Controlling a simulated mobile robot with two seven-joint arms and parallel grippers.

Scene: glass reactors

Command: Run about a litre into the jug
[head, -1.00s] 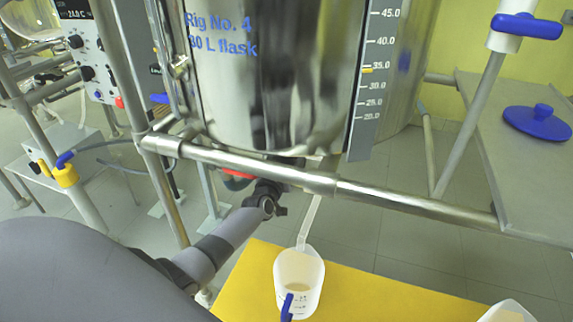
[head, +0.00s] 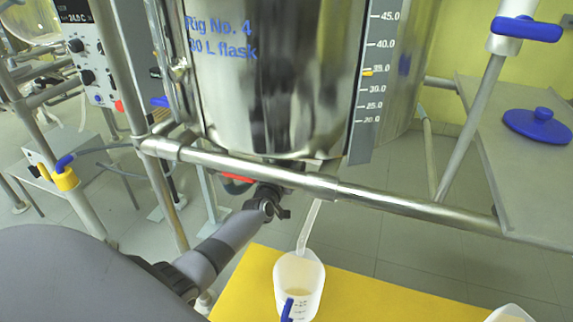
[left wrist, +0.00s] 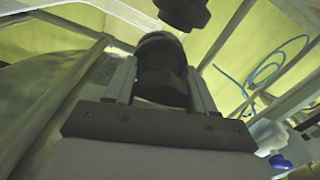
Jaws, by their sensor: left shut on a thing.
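A translucent white jug (head: 299,273) with a blue handle (head: 287,309) stands upright on a yellow board (head: 400,290). Some pale liquid shows inside it; its level against the marks is too small to read. A pale strip (head: 309,226) runs from under the shiny vessel (head: 270,100) to the jug's mouth; I cannot tell whether it is a tube or a stream. My left gripper (head: 268,197) is under the vessel, shut on a dark knob-like part (left wrist: 160,70) seen in the left wrist view. The vessel hides part of this. My right gripper is not in view.
A metal rail (head: 330,187) crosses before the vessel, above the jug. A second pale container (head: 509,313) is cut off at the bottom right. A grey shelf (head: 510,190) holds a blue lid (head: 537,125).

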